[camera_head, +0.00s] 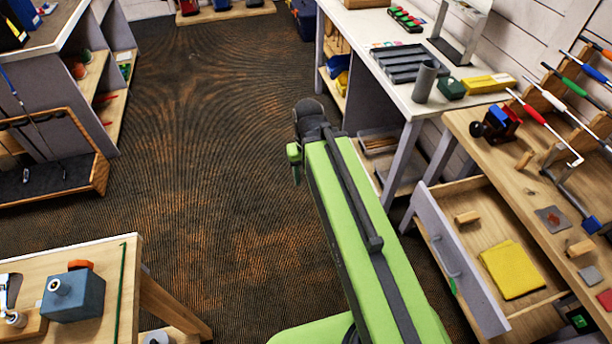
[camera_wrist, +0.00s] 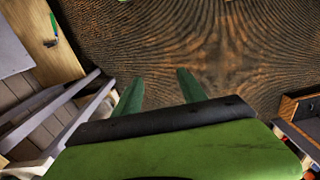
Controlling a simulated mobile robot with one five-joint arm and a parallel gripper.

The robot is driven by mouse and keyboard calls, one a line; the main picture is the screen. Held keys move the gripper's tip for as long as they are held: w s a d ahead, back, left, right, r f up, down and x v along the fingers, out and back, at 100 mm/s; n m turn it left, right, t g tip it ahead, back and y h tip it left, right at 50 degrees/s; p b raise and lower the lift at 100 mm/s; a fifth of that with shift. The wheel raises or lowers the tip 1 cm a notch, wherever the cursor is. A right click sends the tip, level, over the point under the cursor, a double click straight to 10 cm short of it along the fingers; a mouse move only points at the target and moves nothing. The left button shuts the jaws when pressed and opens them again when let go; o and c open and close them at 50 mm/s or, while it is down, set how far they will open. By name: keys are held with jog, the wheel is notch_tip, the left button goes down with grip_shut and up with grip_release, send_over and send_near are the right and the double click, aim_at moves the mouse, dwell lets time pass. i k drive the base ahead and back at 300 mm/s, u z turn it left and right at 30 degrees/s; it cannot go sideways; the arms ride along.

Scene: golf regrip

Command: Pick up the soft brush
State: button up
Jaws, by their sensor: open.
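My gripper (camera_wrist: 158,84) shows in the wrist view as two green fingers held apart over the dark floor, with nothing between them. In the head view, my green arm reaches up the middle and its end hides most of the gripper. I cannot tell for sure which thing is the soft brush. Small wooden pieces that could be brushes show in the head view: one in the open drawer (camera_head: 467,217), one on the right bench near its front edge (camera_head: 525,160), and one farther along that bench (camera_head: 580,247). My gripper is well apart from them all.
The open drawer (camera_head: 458,262) juts out at the right and holds a yellow cloth (camera_head: 512,270). Golf clubs rest in a rack on the right bench (camera_head: 470,128). A wooden table (camera_head: 100,320) with a blue-grey block stands at lower left. The floor (camera_head: 220,130) between is clear.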

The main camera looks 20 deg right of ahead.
aim_at(468, 218)
jog(key=z, duration=0.2)
jog(key=k, duration=0.55)
jog(key=u, duration=1.9)
jog(key=k, duration=0.3)
jog(key=z, duration=0.6)
